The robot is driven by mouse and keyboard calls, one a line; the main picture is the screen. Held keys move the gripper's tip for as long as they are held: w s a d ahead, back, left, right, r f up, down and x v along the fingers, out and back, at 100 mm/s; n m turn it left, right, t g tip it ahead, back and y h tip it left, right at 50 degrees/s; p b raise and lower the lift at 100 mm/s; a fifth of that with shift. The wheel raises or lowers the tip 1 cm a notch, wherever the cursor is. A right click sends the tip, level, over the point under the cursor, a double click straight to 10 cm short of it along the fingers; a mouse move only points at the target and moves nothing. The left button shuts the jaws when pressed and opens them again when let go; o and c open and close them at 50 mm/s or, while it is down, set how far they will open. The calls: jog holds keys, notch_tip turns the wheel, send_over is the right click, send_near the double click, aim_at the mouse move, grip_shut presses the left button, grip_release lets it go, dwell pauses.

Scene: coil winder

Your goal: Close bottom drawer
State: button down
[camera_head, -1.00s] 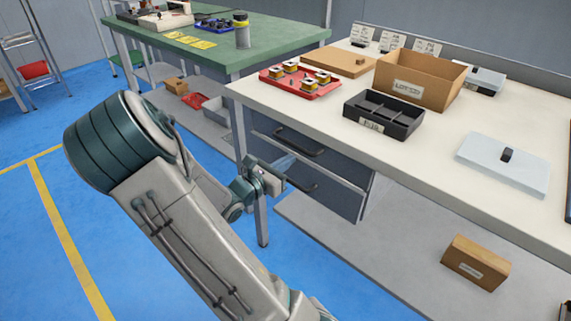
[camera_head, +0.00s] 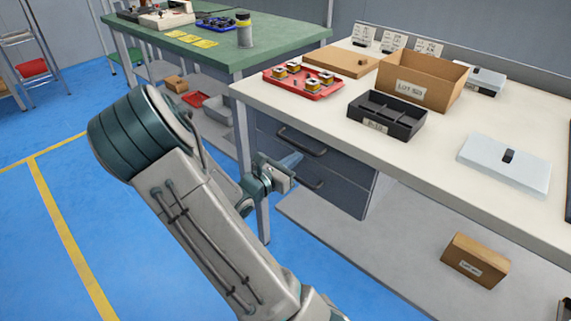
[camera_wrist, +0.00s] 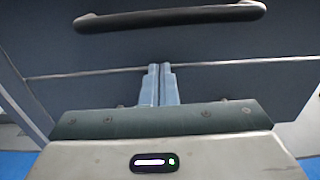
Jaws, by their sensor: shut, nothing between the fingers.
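The bottom drawer (camera_head: 340,193) is the lower grey front of the cabinet under the white workbench. Its dark handle (camera_head: 306,181) shows partly beside my gripper. In the head view its front looks flush, or nearly so, with the top drawer (camera_head: 332,157). My gripper (camera_head: 292,161) is shut and empty, at the left part of the drawer fronts. In the wrist view the shut fingers (camera_wrist: 161,72) point at the front, with their tips near the seam below the top drawer's handle (camera_wrist: 170,17). Whether they touch is unclear. My gripper body hides the lower drawer's handle there.
The white workbench top (camera_head: 440,150) overhangs the drawers, and a table leg (camera_head: 243,140) stands just left of them. A lower shelf (camera_head: 360,250) holds a cardboard box (camera_head: 475,260). Blue floor (camera_head: 60,230) is open to the left.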

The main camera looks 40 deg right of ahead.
jog(key=shift+a+r+p, duration=0.2)
jog(key=shift+a+p, duration=0.05)
jog(key=shift+p, duration=0.15)
jog(key=p+v, duration=0.4)
jog(key=v, duration=1)
jog(key=s+r+m+g+y+p, duration=0.3)
jog(key=s+r+m+y+p, duration=0.15)
jog(key=r+m+p, duration=0.2)
jog(key=s+r+m+g+y+p, duration=0.4)
jog(key=s+r+m+p, duration=0.2)
jog(key=r, duration=0.2)
jog(key=s+a+r+m+t+y+p, duration=0.1)
jog(key=a+r+m+t+y+p, duration=0.2)
jog(key=r, duration=0.7)
jog(key=s+a+r+m+t+y+p, duration=0.1)
jog(key=a+r+m+t+y+p, duration=0.1)
jog(key=a+r+m+y+p, duration=0.3)
notch_tip(320, 180, up, 6)
jog(key=a+y+p, duration=0.1)
jog(key=a+p, duration=0.1)
jog(key=p, duration=0.2)
jog(key=shift+s+a+r+t, duration=0.25)
jog(key=shift+s+t, duration=0.05)
jog(key=shift+t, duration=0.1)
jog(key=shift+d, duration=0.1)
